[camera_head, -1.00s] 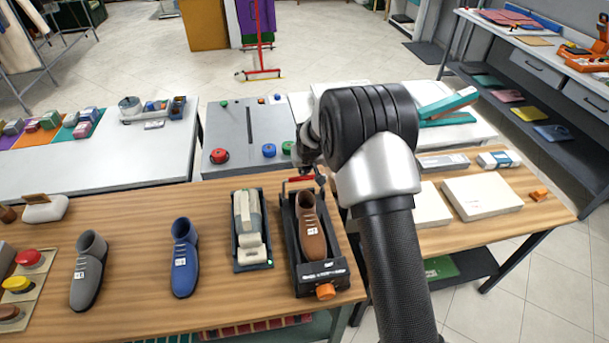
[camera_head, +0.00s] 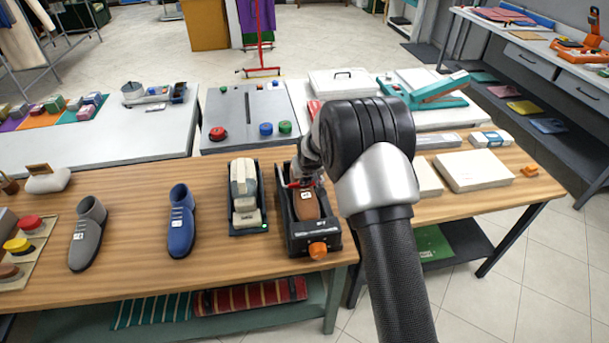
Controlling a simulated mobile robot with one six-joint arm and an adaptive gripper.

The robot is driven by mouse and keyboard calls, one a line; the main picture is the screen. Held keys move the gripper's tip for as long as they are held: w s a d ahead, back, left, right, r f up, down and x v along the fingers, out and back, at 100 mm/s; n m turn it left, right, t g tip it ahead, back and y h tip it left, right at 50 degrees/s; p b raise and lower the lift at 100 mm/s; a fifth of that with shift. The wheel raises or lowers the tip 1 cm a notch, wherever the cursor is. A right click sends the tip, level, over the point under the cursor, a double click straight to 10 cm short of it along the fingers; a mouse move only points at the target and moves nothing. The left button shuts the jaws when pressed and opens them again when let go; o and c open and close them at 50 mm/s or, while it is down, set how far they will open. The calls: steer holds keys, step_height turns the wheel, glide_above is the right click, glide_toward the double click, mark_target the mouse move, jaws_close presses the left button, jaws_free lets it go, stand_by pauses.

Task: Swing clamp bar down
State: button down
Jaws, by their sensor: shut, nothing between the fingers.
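A brown shoe (camera_head: 306,206) lies in a black clamp tray (camera_head: 293,240) with an orange knob (camera_head: 318,251) at its near end. A red clamp bar (camera_head: 296,185) shows low across the shoe, just under my gripper (camera_head: 305,183). My gripper is shut and points down over the middle of the shoe; its fingertips are small and partly hidden by my wrist. I cannot tell whether the fingers touch the bar. The heel part of the shoe is hidden behind the gripper.
A similar tray with a pale block (camera_head: 245,195) stands just left. A blue shoe (camera_head: 181,222) and a grey shoe (camera_head: 87,234) stand farther left. White boxes (camera_head: 474,170) lie to the right. A control table (camera_head: 232,105) with coloured buttons stands behind.

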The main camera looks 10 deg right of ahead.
steer(key=shift+s+f+b, duration=0.3)
steer(key=shift+s+f, duration=0.05)
steer(key=shift+f, duration=0.4)
step_height(320, 180, up, 4)
steer(key=shift+r+p, duration=0.2)
steer(key=shift+p, duration=1)
steer(key=b, duration=0.1)
glide_toward(305, 193)
steer(key=s, duration=0.1)
steer(key=s+f, duration=0.1)
steer(key=shift+s+f, duration=0.25)
steer(key=shift+s, duration=0.1)
steer(key=shift+s+b, duration=0.7)
steer(key=shift+s, duration=0.05)
